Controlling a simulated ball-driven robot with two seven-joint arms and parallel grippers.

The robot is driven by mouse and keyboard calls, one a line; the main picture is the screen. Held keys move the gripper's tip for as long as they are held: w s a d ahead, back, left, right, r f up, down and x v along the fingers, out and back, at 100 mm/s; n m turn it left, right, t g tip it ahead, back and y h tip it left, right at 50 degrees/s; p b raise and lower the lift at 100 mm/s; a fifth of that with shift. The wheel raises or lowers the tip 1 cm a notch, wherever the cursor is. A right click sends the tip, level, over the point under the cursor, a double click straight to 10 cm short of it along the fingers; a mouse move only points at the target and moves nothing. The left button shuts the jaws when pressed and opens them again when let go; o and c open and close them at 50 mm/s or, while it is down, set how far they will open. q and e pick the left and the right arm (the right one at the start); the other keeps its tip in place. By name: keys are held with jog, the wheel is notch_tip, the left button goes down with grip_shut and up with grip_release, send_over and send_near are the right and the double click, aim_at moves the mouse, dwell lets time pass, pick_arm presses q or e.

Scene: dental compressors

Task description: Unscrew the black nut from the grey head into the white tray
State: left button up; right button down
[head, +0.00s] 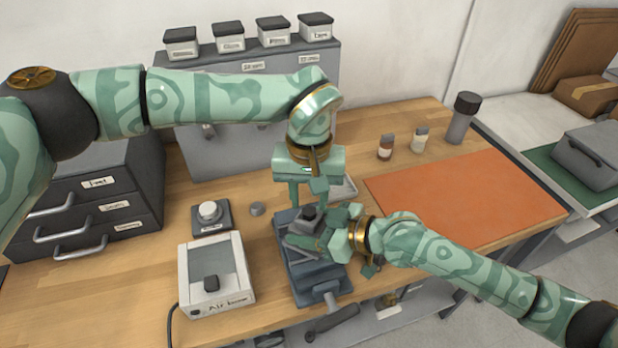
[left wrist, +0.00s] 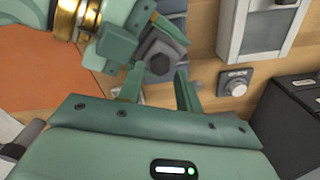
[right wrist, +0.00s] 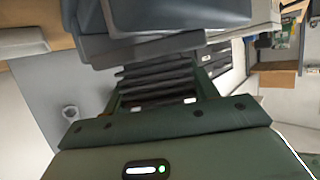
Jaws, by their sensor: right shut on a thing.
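The black nut (head: 308,212) sits on top of the grey head (head: 296,236), which is at the blue-grey vise (head: 316,282). The left wrist view shows the hexagonal nut (left wrist: 163,50) just beyond the fingertips. My left gripper (head: 307,192) points down above the nut, open and empty, its fingers apart. My right gripper (head: 335,236) comes in from the right and is shut on the grey head; its dark fins (right wrist: 158,82) show between the fingers in the right wrist view. The white tray (head: 345,188) lies behind my left gripper, partly hidden by it.
A white-and-grey box (head: 216,275) and a small device with a round knob (head: 210,216) stand left of the vise. Drawers (head: 100,205) stand farther left. An orange mat (head: 465,190) lies clear at right, with small bottles (head: 386,146) behind.

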aim_at(309, 213)
pick_arm(q)
jog(key=shift+f, duration=1.2)
jog(key=shift+c, duration=0.3)
